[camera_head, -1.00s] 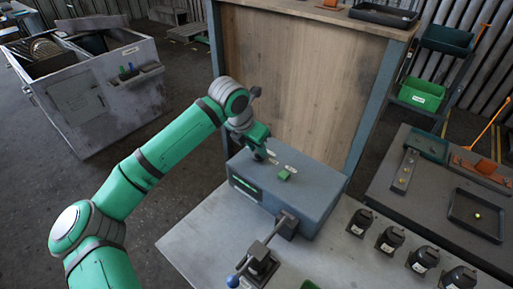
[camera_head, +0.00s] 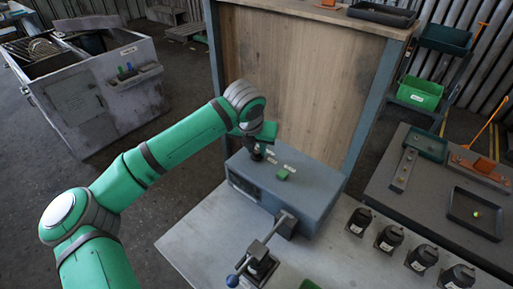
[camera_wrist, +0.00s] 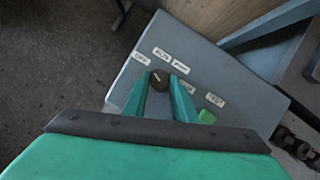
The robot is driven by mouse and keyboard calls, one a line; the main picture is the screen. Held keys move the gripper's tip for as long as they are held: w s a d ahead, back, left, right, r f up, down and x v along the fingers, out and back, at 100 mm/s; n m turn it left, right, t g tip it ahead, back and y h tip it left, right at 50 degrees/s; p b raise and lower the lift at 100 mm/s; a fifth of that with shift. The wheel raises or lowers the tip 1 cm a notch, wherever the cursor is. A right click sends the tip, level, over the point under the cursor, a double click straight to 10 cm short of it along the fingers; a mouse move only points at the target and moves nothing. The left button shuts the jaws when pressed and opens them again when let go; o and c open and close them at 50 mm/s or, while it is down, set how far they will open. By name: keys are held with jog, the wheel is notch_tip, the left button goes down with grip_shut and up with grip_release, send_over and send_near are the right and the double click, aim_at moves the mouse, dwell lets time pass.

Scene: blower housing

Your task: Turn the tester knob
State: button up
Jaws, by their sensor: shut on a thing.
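The tester is a blue-grey box (camera_head: 318,192) on the bench, with a dark display strip on its front. Its knob (camera_wrist: 158,79) is dark and round with a light pointer mark, seen in the wrist view. White labels around it include OFF (camera_wrist: 142,58), RUN (camera_wrist: 161,54) and TEST (camera_wrist: 215,99); another is partly hidden by a finger. My gripper (camera_wrist: 160,88) has its two green fingers on either side of the knob, shut on it. In the head view my gripper (camera_head: 257,154) is over the box's far left part and hides most of the knob.
A green button (camera_head: 282,174) sits on the box top right of the knob. A lever clamp with a blue ball end (camera_head: 232,281) stands in front. Several black motors (camera_head: 391,238) line the bench's right. A wooden panel (camera_head: 290,85) rises behind the box.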

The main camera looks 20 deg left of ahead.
jog(key=shift+a, duration=0.1)
jog(key=o, duration=1)
jog(key=v, duration=1)
jog(key=shift+s+r, duration=0.15)
jog(key=shift+r, duration=0.2)
